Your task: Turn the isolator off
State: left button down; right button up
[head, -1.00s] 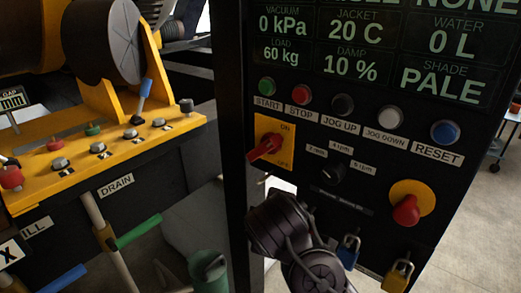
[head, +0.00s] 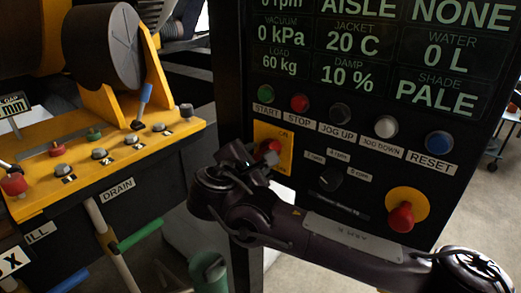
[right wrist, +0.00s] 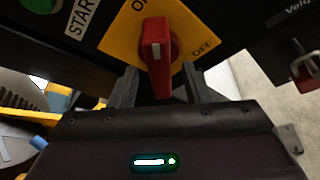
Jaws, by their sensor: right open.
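The isolator is a red handle (head: 268,151) on a yellow plate (head: 284,133) marked ON and OFF, on the black control panel. In the right wrist view the red handle (right wrist: 156,55) stands lengthwise toward my gripper, with ON to its left and OFF to its lower right. My right gripper (head: 255,163) is open at the handle and partly hides it in the head view. In the right wrist view its two fingers (right wrist: 157,87) stand on either side of the handle's near end, with gaps showing. My left gripper is not in view.
Push buttons, including green START (head: 265,93) and blue RESET (head: 439,142), sit above the isolator. A black selector knob (head: 331,178) and a red emergency-stop button (head: 401,216) are to its right. A yellow machine deck (head: 110,150) is at left.

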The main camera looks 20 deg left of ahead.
jog(key=shift+p+x, duration=0.3)
jog(key=shift+x, duration=0.9)
